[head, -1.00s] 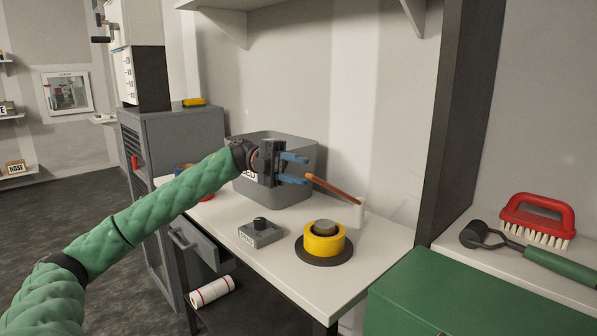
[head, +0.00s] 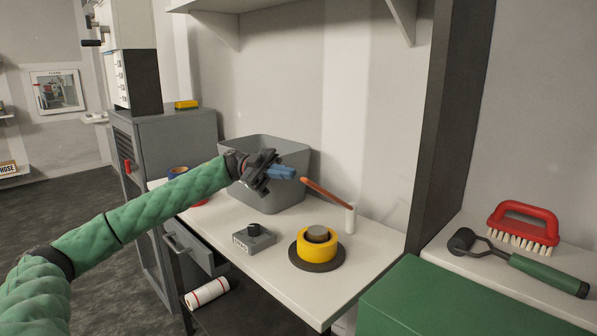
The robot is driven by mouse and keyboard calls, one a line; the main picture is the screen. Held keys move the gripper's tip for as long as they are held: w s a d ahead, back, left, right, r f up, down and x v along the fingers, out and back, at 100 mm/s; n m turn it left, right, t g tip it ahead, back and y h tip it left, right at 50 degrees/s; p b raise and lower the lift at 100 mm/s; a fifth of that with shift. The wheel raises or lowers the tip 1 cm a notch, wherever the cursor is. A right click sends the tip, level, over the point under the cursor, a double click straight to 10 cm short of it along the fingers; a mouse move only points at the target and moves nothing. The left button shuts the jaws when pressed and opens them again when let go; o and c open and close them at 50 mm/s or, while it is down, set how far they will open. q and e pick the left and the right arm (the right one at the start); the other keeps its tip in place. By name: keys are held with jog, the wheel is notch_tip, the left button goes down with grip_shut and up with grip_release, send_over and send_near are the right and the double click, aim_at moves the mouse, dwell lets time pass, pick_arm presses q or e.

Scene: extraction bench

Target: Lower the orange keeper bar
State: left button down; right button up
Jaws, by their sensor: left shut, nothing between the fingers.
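The orange keeper bar (head: 326,193) is tilted, its lower right end at a short white post (head: 350,219) on the bench and its raised end pointing up and left. My left gripper (head: 289,173) is shut and empty, with its blue fingers together close to the bar's raised end. From this view I cannot tell whether the fingertips touch the bar. A yellow ring-shaped piece with a grey top (head: 317,244) sits on a dark round base in front of the bar. My right gripper is not in view.
A grey bin (head: 283,205) stands behind my left gripper. A small grey box with a black knob (head: 254,239) sits on the white bench (head: 300,289). A green case (head: 440,305), a red brush (head: 523,224) and a roller (head: 520,263) are at right.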

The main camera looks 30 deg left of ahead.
pick_arm(q)
jog(key=w+a+n+t+h+p, duration=0.15)
jog(key=a+n+p, duration=0.3)
jog(key=n, duration=0.95)
jog(key=r+p+x, duration=0.1)
jog(key=p+x, duration=0.1)
jog(key=x, duration=0.8)
jog(key=shift+g, duration=0.25)
jog(key=shift+s+a+f, duration=0.2)
jog(key=shift+s+f, duration=0.05)
jog(key=shift+f, duration=0.45)
jog(key=shift+s+a+f, duration=0.15)
jog(key=shift+s+f, duration=0.1)
jog(key=shift+f, duration=0.4)
jog(key=shift+s+a+f, duration=0.2)
jog(key=shift+s+f, duration=0.05)
jog(key=shift+f, duration=0.45)
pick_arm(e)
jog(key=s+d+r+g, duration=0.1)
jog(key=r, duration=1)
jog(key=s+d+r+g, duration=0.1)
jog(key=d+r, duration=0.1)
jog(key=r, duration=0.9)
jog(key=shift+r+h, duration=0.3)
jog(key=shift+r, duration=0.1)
